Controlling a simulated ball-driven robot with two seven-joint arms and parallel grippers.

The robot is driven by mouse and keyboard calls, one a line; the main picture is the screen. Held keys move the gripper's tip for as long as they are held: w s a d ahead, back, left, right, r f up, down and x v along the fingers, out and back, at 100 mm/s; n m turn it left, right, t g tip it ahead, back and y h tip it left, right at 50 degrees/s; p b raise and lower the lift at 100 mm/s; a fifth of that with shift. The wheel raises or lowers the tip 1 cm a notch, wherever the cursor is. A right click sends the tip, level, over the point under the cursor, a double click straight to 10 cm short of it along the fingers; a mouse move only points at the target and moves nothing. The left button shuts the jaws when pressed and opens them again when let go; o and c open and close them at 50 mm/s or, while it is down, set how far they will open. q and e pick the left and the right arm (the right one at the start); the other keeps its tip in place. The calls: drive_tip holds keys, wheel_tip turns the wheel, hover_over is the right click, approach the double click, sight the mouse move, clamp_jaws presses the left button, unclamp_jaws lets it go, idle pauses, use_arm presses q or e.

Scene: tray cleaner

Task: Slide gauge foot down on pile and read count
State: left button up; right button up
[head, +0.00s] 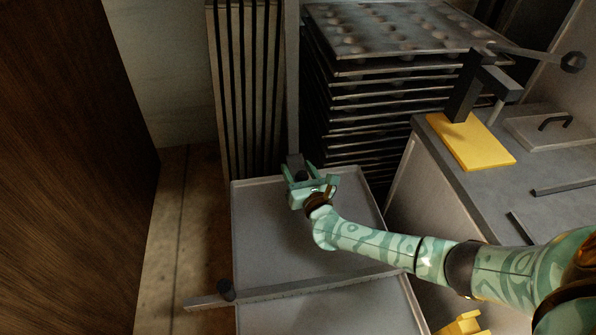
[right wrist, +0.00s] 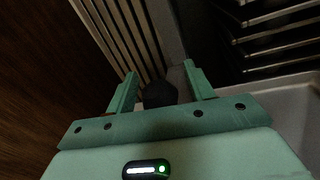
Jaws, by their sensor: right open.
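A tall grey upright bar (head: 292,80) stands between slotted panels and a tray pile. A dark knob (right wrist: 159,95) is at its lower end; whether this is the gauge foot I cannot tell. My right gripper (head: 302,172) is open, its fingers on either side of the knob. The right wrist view also shows the gripper (right wrist: 160,88); contact is not clear. The pile of dark trays (head: 365,105) rises behind to the right, its top tray (head: 400,28) carrying round lumps. I cannot read any count. My left gripper is not in view.
The counter (head: 505,190) at right holds a yellow plate (head: 480,150) with a dark post. A brown panel (head: 65,150) bounds the left.

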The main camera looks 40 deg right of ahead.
clamp_jaws()
wheel_tip(320, 180, down, 4)
drive_tip(key=shift+f, duration=0.25)
drive_tip(key=shift+s+f, duration=0.1)
drive_tip(key=shift+s, duration=0.05)
drive_tip(key=shift+f, duration=0.1)
unclamp_jaws()
drive_tip(key=shift+f, duration=0.1)
